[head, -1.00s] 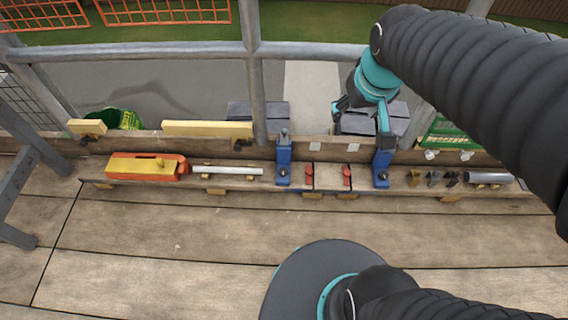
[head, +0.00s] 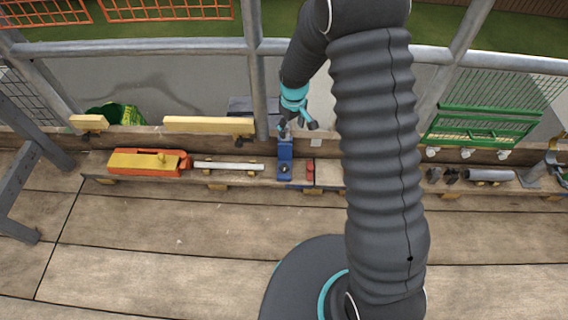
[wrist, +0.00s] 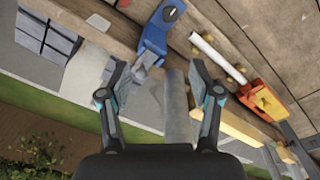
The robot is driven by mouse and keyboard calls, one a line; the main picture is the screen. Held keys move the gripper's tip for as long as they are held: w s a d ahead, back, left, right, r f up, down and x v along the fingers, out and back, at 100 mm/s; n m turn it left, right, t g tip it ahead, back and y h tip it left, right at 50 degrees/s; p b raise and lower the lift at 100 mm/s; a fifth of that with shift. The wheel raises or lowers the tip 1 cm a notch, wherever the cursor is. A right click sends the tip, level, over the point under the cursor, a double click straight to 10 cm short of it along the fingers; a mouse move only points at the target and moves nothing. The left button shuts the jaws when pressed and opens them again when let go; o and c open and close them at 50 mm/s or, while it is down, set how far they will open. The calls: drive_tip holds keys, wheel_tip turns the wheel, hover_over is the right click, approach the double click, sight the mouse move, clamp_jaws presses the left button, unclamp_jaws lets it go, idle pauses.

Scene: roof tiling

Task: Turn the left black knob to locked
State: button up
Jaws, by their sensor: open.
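A blue block (head: 285,152) stands on the plank shelf left of the red pieces, with a small dark round knob (head: 285,169) on its face. Its locked or unlocked state is too small to read. A grey metal piece sticks out of the block's top. My gripper (head: 298,126) is open and empty, just above and behind the block. In the wrist view the blue block (wrist: 154,40) lies ahead, with its metal end pointing between the open fingers, apart from them. The other blue block is hidden behind my arm in the head view.
An orange and yellow tool (head: 150,161) and a white bar (head: 228,166) lie left of the block. Red pieces (head: 310,169) sit right of it. A grey post (head: 257,80) rises close to my gripper. A green rack (head: 485,125) stands at right.

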drive_tip(key=n, duration=0.1)
hover_over(284, 167)
wheel_tip(284, 167, down, 9)
drive_tip(key=shift+g, duration=0.4)
wheel_tip(284, 167, down, 14)
drive_tip(key=c, duration=1.1)
